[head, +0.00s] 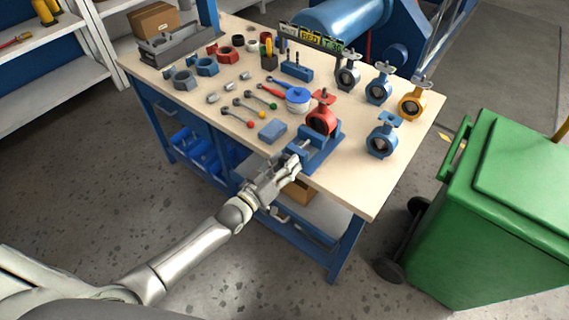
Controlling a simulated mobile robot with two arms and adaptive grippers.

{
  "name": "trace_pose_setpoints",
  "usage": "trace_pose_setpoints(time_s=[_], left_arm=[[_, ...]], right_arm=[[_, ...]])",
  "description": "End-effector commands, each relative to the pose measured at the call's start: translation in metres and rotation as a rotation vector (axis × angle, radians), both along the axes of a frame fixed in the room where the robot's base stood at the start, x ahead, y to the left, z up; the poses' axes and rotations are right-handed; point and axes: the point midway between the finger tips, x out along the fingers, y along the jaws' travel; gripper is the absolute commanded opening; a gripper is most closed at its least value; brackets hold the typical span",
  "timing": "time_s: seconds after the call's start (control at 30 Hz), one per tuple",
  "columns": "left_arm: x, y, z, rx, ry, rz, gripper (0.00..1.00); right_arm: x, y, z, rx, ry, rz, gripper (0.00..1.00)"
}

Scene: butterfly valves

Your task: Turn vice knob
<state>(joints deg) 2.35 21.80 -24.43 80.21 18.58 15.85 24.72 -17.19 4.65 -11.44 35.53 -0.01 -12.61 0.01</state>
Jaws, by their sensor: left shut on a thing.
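A blue vice (325,150) is fixed at the front edge of the workbench. A red butterfly valve (322,117) stands upright at the vice; whether the jaws clamp it is hard to tell. My left gripper (292,163) is at the front end of the vice, below the bench's near edge, and is shut on the vice knob. My fingers hide most of the knob. My right gripper is not in view.
A green bin (520,190) stands close to the right. Floor in front of the bench is free.

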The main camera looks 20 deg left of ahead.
Motion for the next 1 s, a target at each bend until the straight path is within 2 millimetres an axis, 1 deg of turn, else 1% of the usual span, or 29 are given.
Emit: trace_pose_setpoints(time_s=[0.3,0.33,0.47,0.5,0.83,0.97,1.0], left_arm=[[-0.001,0.0,-0.002,0.001,0.005,-0.001,0.21],[-0.001,0.0,-0.002,0.001,0.005,-0.001,0.49],[-0.001,0.0,-0.002,0.0,0.004,-0.001,0.66],[-0.001,0.0,-0.002,0.001,0.003,0.0,0.67],[-0.002,0.0,-0.001,0.0,0.001,0.0,0.67],[-0.012,0.004,-0.002,0.0,0.004,0.001,0.67],[-0.017,0.006,-0.002,0.0,0.004,0.001,0.67]], right_arm=[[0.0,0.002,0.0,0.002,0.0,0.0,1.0],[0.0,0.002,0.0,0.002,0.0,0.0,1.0],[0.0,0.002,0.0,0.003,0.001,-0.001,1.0],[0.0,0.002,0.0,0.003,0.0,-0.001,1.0],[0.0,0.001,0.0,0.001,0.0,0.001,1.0],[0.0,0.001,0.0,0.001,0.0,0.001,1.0],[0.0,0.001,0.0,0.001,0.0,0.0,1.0]])
